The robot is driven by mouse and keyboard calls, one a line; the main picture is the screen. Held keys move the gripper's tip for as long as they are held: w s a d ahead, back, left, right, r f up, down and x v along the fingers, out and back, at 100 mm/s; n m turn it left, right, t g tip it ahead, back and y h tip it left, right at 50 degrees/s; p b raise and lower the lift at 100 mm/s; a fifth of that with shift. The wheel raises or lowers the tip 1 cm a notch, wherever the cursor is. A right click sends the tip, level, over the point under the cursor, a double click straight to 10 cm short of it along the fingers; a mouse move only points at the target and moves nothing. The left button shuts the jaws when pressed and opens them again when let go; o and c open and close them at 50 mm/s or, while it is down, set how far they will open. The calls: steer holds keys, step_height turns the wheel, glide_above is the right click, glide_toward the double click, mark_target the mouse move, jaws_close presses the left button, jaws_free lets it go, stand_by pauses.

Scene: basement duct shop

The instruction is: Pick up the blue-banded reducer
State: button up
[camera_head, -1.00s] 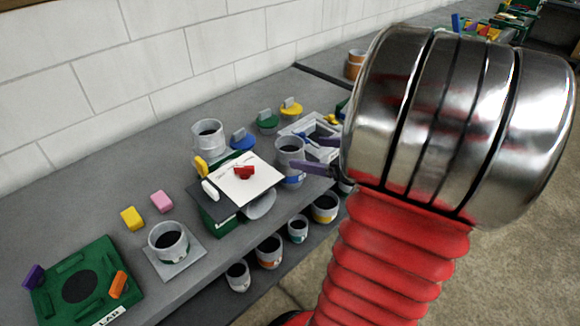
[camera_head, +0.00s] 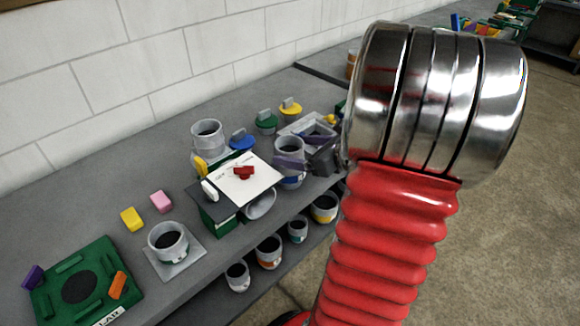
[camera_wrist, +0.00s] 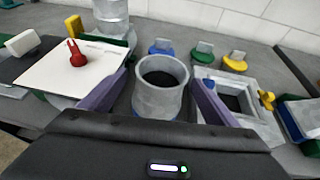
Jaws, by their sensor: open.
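The blue-banded reducer (camera_wrist: 160,88) is a grey metal cup with a dark open mouth, standing upright on the bench. In the wrist view it sits between the two purple fingers of my gripper (camera_wrist: 153,98), with a trace of blue low on its side. In the head view the reducer (camera_head: 290,178) shows blue near its bottom, and a purple finger of my gripper (camera_head: 292,164) crosses in front of it. The fingers are open, one on each side; I cannot tell whether either touches it. Its base is mostly hidden in the wrist view.
Left of the reducer, a white sheet (camera_head: 262,176) with a red clip lies on a dark box. Blue, green and yellow lidded discs (camera_wrist: 203,56) stand behind. A grey square frame (camera_wrist: 255,95) is close on the right. Several cups (camera_head: 269,250) stand on the lower shelf.

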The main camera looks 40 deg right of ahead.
mark_target(279, 147)
steer(key=shift+x, duration=1.6)
steer(key=shift+d, duration=0.15)
steer(key=shift+c, duration=0.6)
steer(key=c, duration=1.6)
steer(key=shift+o, duration=0.2)
steer(key=shift+r, duration=0.15)
step_height(279, 147, up, 10)
